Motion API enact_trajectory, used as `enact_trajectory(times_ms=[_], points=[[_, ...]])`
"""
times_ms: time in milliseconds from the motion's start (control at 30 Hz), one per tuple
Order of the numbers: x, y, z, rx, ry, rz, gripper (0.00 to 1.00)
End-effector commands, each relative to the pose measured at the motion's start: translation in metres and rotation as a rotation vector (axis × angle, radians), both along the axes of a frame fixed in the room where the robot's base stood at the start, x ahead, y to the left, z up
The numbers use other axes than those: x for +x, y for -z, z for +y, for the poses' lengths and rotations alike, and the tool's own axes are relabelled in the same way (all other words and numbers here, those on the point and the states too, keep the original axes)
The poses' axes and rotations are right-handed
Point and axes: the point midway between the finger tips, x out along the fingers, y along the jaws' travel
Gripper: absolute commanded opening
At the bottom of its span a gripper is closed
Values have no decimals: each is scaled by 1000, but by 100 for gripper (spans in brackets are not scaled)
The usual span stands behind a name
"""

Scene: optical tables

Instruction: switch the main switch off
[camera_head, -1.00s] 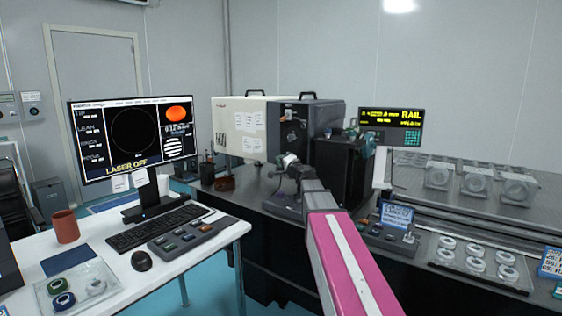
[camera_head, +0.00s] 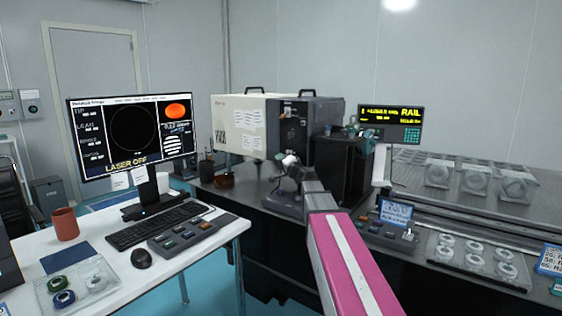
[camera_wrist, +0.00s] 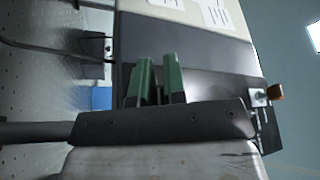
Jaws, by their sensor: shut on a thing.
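A large cream and dark grey housing (camera_head: 243,130) stands on the dark optical table, with a dark panel (camera_head: 293,128) facing me. My gripper is at this panel in the head view, largely hidden behind my own arm. In the wrist view, the two green fingers of my gripper (camera_wrist: 160,82) point at the housing's dark face (camera_wrist: 205,70). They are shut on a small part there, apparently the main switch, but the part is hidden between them. Its position cannot be read. The monitor (camera_head: 133,132) shows "LASER OFF".
A white desk (camera_head: 195,255) at left holds a keyboard (camera_head: 158,224), a button box (camera_head: 192,236) and a mug (camera_head: 65,224). A black block (camera_head: 342,170) stands close to the right of my gripper. In the wrist view, an orange-brown knob (camera_wrist: 275,92) projects at the housing's edge.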

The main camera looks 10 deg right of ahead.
Motion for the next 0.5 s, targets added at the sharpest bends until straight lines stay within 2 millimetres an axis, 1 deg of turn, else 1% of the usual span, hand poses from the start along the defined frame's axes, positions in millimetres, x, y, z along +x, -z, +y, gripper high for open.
enact_trajectory(times_ms=[33, 67, 100, 400, 500], points=[[-1, 2, 0, -5, 0, 2, 15], [-1, 2, 0, -5, 0, 2, 25], [-1, 2, 0, -5, 0, 2, 37], [-1, 1, 0, -3, 0, 1, 37], [-4, 1, -2, -1, 1, 1, 37]])
